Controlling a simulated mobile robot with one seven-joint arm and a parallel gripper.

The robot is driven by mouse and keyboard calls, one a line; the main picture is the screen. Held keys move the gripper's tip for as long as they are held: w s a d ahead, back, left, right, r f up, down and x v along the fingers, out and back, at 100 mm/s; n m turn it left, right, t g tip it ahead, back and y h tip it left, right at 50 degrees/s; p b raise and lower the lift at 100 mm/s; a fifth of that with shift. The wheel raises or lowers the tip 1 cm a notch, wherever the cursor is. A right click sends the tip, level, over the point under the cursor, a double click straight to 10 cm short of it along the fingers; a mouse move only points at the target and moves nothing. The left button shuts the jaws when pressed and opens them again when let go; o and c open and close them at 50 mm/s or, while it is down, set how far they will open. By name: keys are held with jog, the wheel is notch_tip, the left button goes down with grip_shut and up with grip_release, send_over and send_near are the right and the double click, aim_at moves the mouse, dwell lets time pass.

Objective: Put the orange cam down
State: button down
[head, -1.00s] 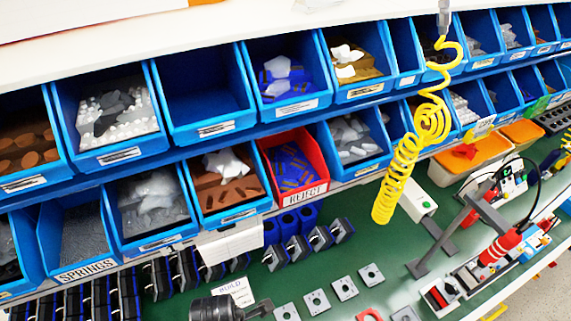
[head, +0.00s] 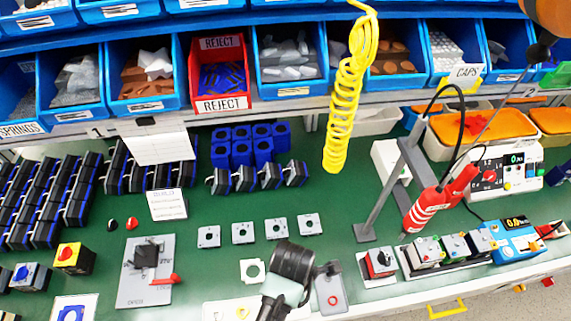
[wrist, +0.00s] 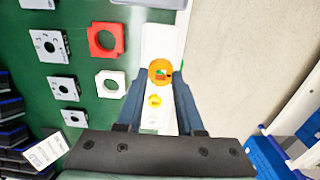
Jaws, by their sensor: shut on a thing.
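The orange cam (wrist: 160,71) is a small round orange piece with a coloured middle, seen in the wrist view. It lies between the fingertips of my gripper (wrist: 158,76), which is shut on it. Below the cam is a white strip (wrist: 155,40) along the green bench's edge; I cannot tell whether the cam touches it. A small yellow piece (wrist: 155,101) sits on the strip, between the fingers in the picture. In the head view my dark wrist is low in the middle, and the cam cannot be made out there.
A white square plate (wrist: 110,84), a red plate (wrist: 105,40) and several grey plates (wrist: 48,45) lie on the green bench beside the strip. In the head view a grey switch plate (head: 146,290) is left of my arm. Pale floor (wrist: 235,75) lies beyond the edge.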

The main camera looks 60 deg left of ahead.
notch_tip(320, 180, down, 10)
jog(key=shift+r, duration=0.1)
dwell(0.4)
jog(key=c, duration=0.8)
grip_release()
notch_tip(320, 180, up, 12)
jog(key=shift+r, duration=0.1)
dwell(0.3)
